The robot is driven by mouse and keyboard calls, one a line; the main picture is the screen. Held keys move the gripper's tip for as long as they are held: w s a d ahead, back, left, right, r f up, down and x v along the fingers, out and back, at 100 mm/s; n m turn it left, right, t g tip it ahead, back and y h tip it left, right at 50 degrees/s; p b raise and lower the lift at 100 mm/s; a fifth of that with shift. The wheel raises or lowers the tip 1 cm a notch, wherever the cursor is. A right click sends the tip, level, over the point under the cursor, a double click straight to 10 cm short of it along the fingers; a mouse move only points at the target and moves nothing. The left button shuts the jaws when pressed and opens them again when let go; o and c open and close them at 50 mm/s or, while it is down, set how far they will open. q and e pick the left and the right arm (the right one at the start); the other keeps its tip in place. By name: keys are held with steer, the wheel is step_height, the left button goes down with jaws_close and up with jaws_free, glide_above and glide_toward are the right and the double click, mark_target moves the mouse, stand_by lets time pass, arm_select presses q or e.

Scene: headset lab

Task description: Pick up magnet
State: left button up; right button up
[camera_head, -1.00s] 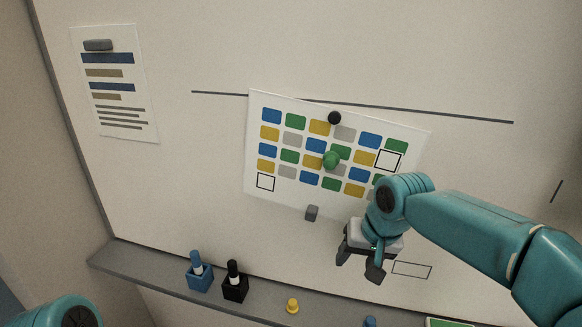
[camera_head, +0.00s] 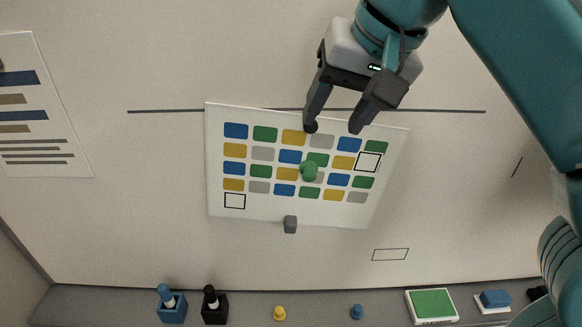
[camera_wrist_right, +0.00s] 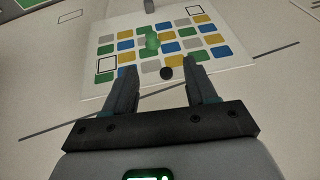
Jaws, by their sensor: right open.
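A black round magnet (camera_head: 311,127) sits at the top edge of the coloured chart (camera_head: 222,206) on the whiteboard. In the right wrist view the black magnet (camera_wrist_right: 167,73) shows between the two fingers. A green magnet (camera_head: 309,171) is in the middle of the chart, and a grey block magnet (camera_head: 290,224) is at its bottom edge. My right gripper (camera_head: 333,127) is open and empty at the chart's top edge; in the head view its left fingertip overlaps the black magnet. Whether it touches is unclear. My left gripper is out of view.
The ledge below holds a blue marker holder (camera_head: 171,308), a black one (camera_head: 214,307), a yellow magnet (camera_head: 279,313), a blue magnet (camera_head: 357,312), a green-topped box (camera_head: 432,304) and a blue eraser-like block (camera_head: 494,299). Another sheet (camera_head: 40,110) hangs at left. Bare board surrounds the chart.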

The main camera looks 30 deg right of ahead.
steer(key=b, duration=0.1)
glide_toward(311, 175)
steer(key=b+x, duration=0.1)
steer(key=x, duration=0.7)
steer(key=shift+s, duration=0.1)
steer(key=shift+w+a+f, duration=0.15)
steer(key=shift+w+f, duration=0.15)
steer(key=shift+f, duration=0.05)
steer(key=shift+d, duration=0.2)
steer(key=shift+c, duration=0.6)
steer(key=shift+s, duration=0.1)
steer(key=c, duration=0.5)
steer(key=shift+a, duration=0.1)
jaws_close()
